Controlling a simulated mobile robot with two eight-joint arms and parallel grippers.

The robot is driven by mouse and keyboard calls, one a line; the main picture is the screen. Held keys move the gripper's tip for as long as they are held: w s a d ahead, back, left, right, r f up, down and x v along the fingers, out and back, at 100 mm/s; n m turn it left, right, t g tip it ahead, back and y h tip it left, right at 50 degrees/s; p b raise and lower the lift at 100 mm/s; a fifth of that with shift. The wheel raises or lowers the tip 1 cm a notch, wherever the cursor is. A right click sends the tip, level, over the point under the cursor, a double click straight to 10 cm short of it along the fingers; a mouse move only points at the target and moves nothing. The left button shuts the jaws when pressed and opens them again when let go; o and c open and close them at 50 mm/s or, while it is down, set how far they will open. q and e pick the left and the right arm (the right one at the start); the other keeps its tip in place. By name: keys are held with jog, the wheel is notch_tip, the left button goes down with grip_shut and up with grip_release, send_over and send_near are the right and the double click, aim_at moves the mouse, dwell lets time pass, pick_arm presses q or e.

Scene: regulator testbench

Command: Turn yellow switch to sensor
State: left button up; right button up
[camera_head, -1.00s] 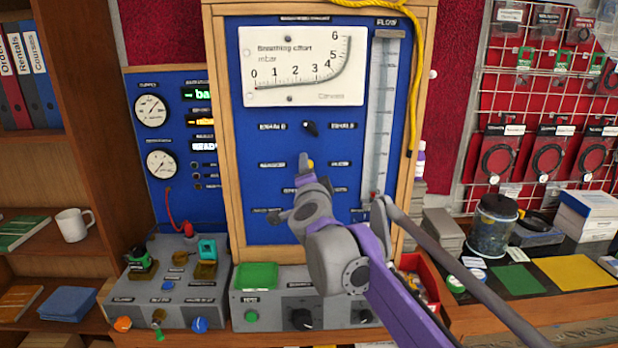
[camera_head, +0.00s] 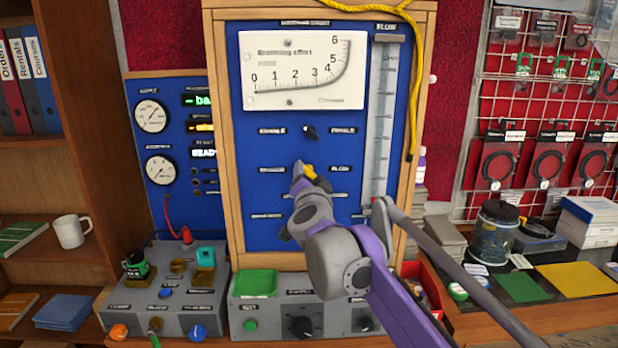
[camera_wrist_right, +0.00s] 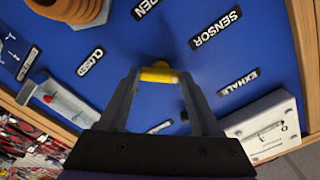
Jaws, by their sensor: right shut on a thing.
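The yellow switch (camera_head: 310,172) is on the blue panel (camera_head: 262,222), below the black knob (camera_head: 311,131). My right gripper (camera_head: 303,168) is at the switch in the head view, and my own arm hides the panel below it. In the right wrist view the yellow switch (camera_wrist_right: 159,74) sits between the fingertips of my right gripper (camera_wrist_right: 158,78), which is shut on it. The SENSOR label (camera_wrist_right: 215,29) is up and to the right of the switch in that view. My left gripper is not in view.
The flow tube (camera_head: 378,120) runs along the panel's right side. A yellow hose (camera_head: 415,80) hangs down the right of the wooden frame. Grey control boxes (camera_head: 165,290) stand below.

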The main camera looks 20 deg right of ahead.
jog(key=o, duration=1.4)
jog(key=b+v, duration=0.1)
jog(key=v, duration=1)
jog(key=shift+a, duration=0.1)
